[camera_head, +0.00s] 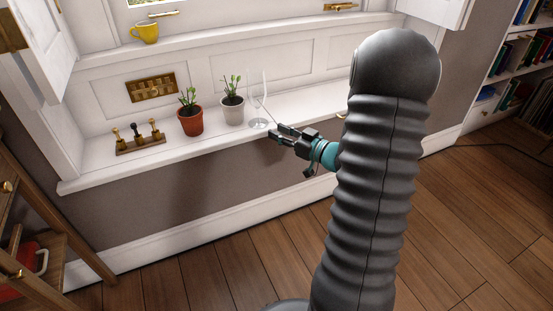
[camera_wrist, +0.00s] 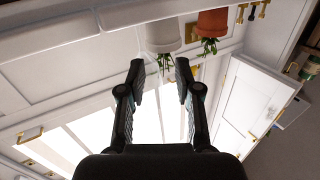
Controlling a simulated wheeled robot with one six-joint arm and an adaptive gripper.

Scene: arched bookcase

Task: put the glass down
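A clear stemmed glass (camera_head: 258,123) stands on the white window sill (camera_head: 327,103), just right of the white plant pot. It looks upright, its foot on the sill; its upper part is faint against the white wall. My gripper (camera_head: 272,131) is just right of and in front of the glass foot, apart from it as far as I can see. In the wrist view my gripper (camera_wrist: 160,68) has its two fingers spread with a clear gap and nothing visible between them. I cannot make out the glass in the wrist view.
A white pot (camera_head: 232,110) and a terracotta pot (camera_head: 190,121), both with green plants, stand left of the glass. Farther left is a stand with brass pieces (camera_head: 139,139). A yellow mug (camera_head: 145,33) sits on the upper ledge. The sill right of the glass is clear.

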